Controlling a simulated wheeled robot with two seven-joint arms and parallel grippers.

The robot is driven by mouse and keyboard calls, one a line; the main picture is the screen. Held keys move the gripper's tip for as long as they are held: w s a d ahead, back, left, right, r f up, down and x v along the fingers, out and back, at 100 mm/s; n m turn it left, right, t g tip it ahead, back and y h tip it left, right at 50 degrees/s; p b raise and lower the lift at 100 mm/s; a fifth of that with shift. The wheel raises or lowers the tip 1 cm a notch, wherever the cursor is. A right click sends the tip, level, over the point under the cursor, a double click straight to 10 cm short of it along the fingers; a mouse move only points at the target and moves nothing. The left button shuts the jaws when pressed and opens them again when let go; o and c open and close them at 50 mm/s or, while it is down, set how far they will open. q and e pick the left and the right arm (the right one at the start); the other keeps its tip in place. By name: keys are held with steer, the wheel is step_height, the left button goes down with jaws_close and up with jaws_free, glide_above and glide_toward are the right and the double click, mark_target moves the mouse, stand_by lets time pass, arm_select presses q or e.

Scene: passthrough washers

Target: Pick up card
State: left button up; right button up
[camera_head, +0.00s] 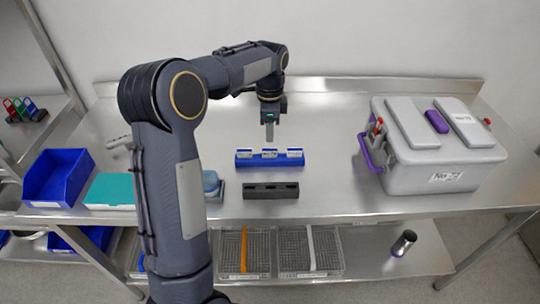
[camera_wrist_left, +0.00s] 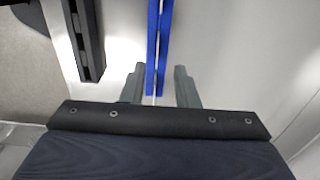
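A blue holder (camera_head: 270,158) stands in the middle of the steel table, with several pale card-like pieces (camera_head: 269,153) upright along it. Which piece is the task's card, I cannot tell. My left gripper (camera_head: 269,137) points down just behind the holder, seen from the head. In the left wrist view its two fingers (camera_wrist_left: 159,70) are apart with nothing gripped between them. The blue holder (camera_wrist_left: 152,45) runs up that view, its end near the gap between the fingers, with a thin pale line along its middle. My right gripper is out of view.
A black slotted block (camera_head: 270,190) lies in front of the blue holder. A grey lidded machine (camera_head: 430,150) stands to the right. A blue bin (camera_head: 58,177) and a teal-topped box (camera_head: 110,189) are at the left. Wire baskets (camera_head: 245,252) sit on the lower shelf.

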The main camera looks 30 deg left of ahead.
mark_target(270, 155)
arm_select(q)
step_height(270, 155, down, 6)
steer(key=shift+s+d+f+p, duration=0.1)
steer(key=shift+s+f+p, duration=0.05)
steer(key=shift+p, duration=0.2)
steer(key=shift+c, duration=0.5)
jaws_close()
